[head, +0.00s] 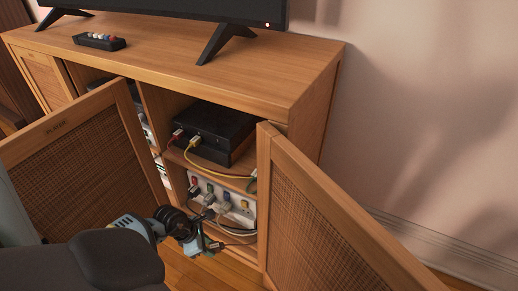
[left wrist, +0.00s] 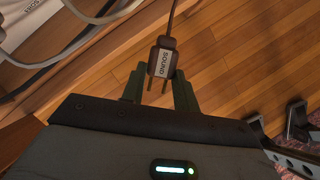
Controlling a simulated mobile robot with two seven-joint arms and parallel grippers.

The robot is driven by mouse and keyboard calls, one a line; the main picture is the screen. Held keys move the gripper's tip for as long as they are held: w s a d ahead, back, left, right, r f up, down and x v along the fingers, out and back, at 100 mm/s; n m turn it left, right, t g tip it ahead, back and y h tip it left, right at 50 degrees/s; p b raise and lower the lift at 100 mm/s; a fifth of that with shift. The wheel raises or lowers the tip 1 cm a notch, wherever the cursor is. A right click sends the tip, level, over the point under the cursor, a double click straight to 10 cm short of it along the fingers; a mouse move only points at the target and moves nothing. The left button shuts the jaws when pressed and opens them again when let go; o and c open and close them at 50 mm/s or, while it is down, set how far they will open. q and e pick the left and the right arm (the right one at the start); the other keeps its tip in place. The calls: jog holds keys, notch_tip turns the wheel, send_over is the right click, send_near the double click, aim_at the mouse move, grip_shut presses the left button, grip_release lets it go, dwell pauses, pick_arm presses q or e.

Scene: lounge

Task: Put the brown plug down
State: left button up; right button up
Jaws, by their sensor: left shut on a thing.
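My left gripper (head: 208,244) is low in front of the open cabinet, between its two doors. In the left wrist view its fingers (left wrist: 160,82) are shut on a brown plug (left wrist: 163,59). The plug has a label reading SOUND, its two pins point toward the gripper body, and its cable runs up out of view. In the head view the plug is too small and covered to make out clearly. My right gripper is not in view.
A white power strip (head: 236,215) with coloured markers, plugs and cables is on the lower shelf. A black box (head: 213,131) sits above. The open left door (head: 85,160) and right door (head: 325,222) flank my gripper. Wooden floor (left wrist: 235,65) lies below.

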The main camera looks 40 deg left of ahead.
pick_arm(q)
jog(key=b, duration=0.2)
send_near(255, 242)
jog(key=f, duration=0.2)
jog(key=s+f, duration=0.1)
jog(key=f, duration=0.1)
jog(key=shift+a, duration=0.25)
jog(key=shift+w+d, duration=0.2)
jog(key=shift+w, duration=0.1)
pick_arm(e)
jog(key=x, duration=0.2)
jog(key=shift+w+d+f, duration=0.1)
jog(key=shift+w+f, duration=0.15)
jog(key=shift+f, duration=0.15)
pick_arm(q)
jog(key=w+d+b, duration=0.1)
jog(key=w, duration=0.1)
jog(key=w+d, duration=0.1)
jog(key=shift+w+d+b, duration=0.2)
jog(key=shift+w+b, duration=0.2)
jog(key=shift+s+a+f+b, duration=0.1)
jog(key=shift+s+f+b, duration=0.15)
jog(key=shift+f, duration=0.5)
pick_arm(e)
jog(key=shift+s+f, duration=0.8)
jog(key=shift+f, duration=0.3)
